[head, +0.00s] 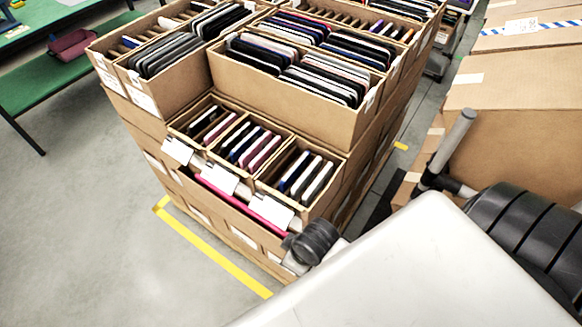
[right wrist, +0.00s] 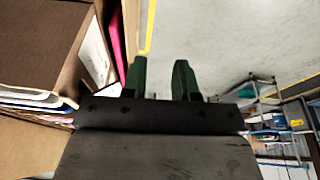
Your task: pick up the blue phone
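Slim phones stand on edge in small front cartons in the head view. Blue-looking ones (head: 238,147) are in the middle front carton (head: 222,166), among pink and pale ones. Several dark blue edges also show in the upper cartons, and I cannot tell which one is the task's blue phone. My right gripper shows in the right wrist view (right wrist: 161,80), with two green fingers apart and only floor seen between them. In the head view, part of my right arm is low beside the stack's front right corner; its fingers are hidden there. My left gripper is not in view.
A tall carton stack stands in the middle, with white label flaps (head: 219,179) and a pink strip (head: 226,203) at the front. Large closed cartons (head: 520,90) stand at right. A green bench (head: 50,85) is at far left. Grey floor with a yellow line (head: 215,250) is clear at left.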

